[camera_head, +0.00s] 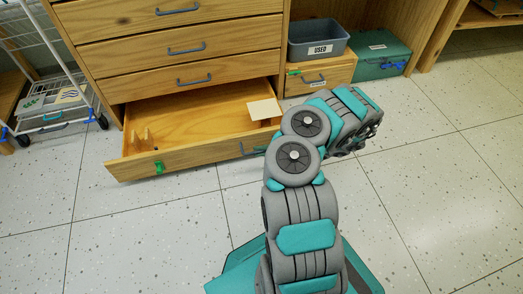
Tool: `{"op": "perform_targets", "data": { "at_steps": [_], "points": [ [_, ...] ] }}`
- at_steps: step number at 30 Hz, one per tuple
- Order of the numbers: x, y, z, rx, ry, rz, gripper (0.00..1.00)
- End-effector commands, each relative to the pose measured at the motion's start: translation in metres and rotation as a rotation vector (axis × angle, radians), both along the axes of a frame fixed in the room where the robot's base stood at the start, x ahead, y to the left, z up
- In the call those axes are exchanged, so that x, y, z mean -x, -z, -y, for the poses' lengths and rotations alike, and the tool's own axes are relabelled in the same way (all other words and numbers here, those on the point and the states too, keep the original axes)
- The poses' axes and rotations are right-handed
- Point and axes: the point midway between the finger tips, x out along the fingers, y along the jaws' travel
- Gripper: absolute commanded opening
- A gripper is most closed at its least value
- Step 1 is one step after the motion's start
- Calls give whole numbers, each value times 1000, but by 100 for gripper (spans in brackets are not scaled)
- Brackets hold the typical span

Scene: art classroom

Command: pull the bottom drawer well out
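The bottom drawer (190,153) of the wooden cabinet stands open, pulled well forward of the drawers above, its inside visible. Its blue-grey handle (252,151) is on the front panel, partly hidden by my arm. A green clip-like piece (159,168) sits on the front panel at left. My gripper (350,147) is at the far end of my arm, right of the drawer and apart from the visible part of the handle. Its fingers are small, dark and partly hidden by the wrist, so their opening is unclear.
In the drawer lie a pale flat piece (264,109) and a small wooden piece (144,138). The upper drawers (190,75) are shut. A grey "USED" bin (318,42) stands on a wooden box (322,76), beside a green box (382,56). A white wire cart (55,105) stands left. Floor at right is clear.

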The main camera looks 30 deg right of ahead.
Motion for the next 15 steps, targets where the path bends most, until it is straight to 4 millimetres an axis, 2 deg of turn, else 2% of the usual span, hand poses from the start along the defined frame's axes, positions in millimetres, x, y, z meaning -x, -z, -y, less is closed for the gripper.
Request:
{"op": "perform_targets", "data": {
  "at_steps": [1,7,15],
  "points": [
    [0,0,0,1,-1,-1,23],
    [0,0,0,0,0,0,45],
    [0,0,1,-1,1,1,45]
  ]
}}
